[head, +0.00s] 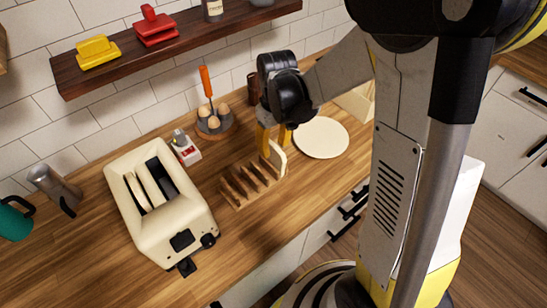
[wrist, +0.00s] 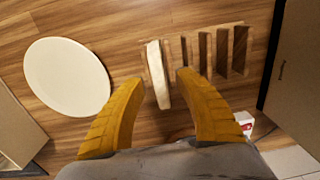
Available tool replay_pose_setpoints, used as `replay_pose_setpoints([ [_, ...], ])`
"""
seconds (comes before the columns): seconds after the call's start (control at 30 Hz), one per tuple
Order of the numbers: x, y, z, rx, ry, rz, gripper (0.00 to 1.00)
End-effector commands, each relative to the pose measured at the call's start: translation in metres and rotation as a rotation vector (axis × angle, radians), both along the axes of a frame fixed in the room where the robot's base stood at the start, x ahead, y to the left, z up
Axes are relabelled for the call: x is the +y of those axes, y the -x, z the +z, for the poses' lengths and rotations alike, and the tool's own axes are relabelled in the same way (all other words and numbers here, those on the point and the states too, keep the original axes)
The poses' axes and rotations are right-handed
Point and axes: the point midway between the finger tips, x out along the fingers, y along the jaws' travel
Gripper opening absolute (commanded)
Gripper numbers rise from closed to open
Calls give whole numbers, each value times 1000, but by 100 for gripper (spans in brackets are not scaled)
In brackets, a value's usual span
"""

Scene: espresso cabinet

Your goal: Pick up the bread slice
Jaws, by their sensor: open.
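A pale bread slice (head: 277,157) stands upright at the right end of the wooden toast rack (head: 240,195) on the counter. In the wrist view the bread slice (wrist: 158,75) stands at the left end of the toast rack (wrist: 222,50). My gripper (head: 274,142) is open above the slice, with its yellow fingers pointing down. In the wrist view my gripper (wrist: 160,79) has one finger on each side of the slice in the picture. Whether either finger touches it cannot be told. The other rack slots look empty.
A round cream plate (head: 321,138) lies right of the rack. A cream toaster (head: 163,203), with pale slice-like shapes in one slot, stands to the left. An egg holder (head: 215,127) is behind. A dark wooden shelf (head: 175,45) hangs above the counter.

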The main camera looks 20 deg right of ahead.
Motion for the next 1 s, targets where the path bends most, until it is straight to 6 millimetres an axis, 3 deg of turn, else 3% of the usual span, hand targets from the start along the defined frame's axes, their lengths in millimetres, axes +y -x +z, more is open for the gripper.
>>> replay_pose_setpoints([
  [0.03, 0, 1, -12, 0, 0, 0, 40],
  [0.2, 1, 2, -36, 0, 0, 0, 40],
  [0.5, 1, 2, -40, 0, 0, 0, 40],
  [0.53, 1, 2, -40, 0, 0, 0, 35],
  [0.63, 1, 2, -40, -1, 0, 0, 5],
  [0.67, 1, 2, -40, -1, 0, 0, 0],
  [1.0, 1, 2, -40, 0, 0, 0, 0],
])
